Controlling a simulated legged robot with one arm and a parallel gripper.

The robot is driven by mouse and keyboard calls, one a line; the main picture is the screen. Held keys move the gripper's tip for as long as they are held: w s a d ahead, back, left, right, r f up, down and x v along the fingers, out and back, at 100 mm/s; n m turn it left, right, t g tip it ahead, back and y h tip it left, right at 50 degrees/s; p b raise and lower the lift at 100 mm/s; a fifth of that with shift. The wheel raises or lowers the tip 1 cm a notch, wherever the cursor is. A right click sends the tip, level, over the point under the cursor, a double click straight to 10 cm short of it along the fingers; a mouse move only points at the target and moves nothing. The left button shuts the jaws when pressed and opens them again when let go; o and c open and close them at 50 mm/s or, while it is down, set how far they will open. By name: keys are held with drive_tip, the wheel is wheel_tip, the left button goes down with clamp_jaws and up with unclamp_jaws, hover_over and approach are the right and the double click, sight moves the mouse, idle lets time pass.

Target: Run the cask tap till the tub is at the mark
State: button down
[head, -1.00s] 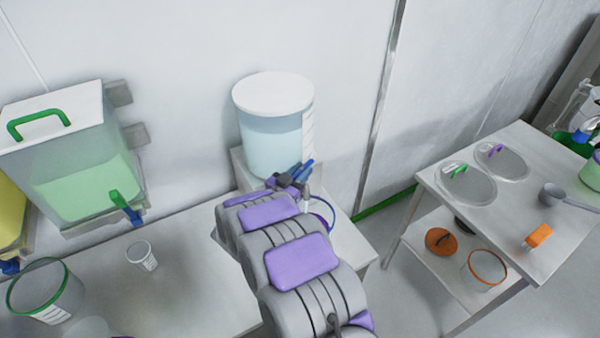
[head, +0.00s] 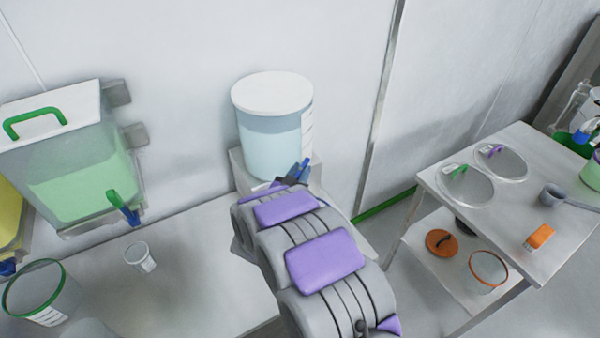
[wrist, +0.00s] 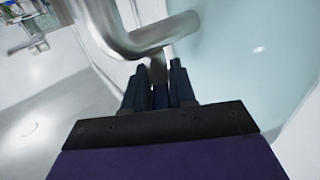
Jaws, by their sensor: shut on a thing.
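The cask (head: 270,142) is a clear round vessel with a white lid and pale blue liquid, standing against the wall. In the wrist view its pale blue side (wrist: 245,55) fills the upper right. Its silver tap (wrist: 145,38) shows as a bent metal pipe at top middle. My gripper (wrist: 159,85) is shut on the dark blue tap lever (wrist: 160,97), which shows between the two fingers. In the head view my gripper (head: 289,179) is at the cask's lower front, mostly behind my arm. I cannot see the tub, its mark or any stream.
A green-liquid tank (head: 75,165) with a green-and-blue tap (head: 123,207) hangs at left. A small cup (head: 140,256) and a green-rimmed tub (head: 42,295) stand on the bench. At right a table (head: 545,215) holds clear lids, a scoop and an orange block.

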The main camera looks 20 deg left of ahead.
drive_tip(key=c, duration=1.3)
unclamp_jaws()
drive_tip(key=shift+a+r, duration=0.15)
drive_tip(key=shift+r, duration=0.1)
drive_tip(key=shift+o, duration=1.4)
drive_tip(key=shift+w+f, duration=0.1)
drive_tip(key=shift+f, duration=0.05)
drive_tip(key=s+p, duration=0.1)
drive_tip(key=s, duration=1.6)
drive_tip(key=shift+s+a+f, duration=0.15)
drive_tip(key=shift+s+a, duration=0.05)
drive_tip(key=shift+a, duration=0.05)
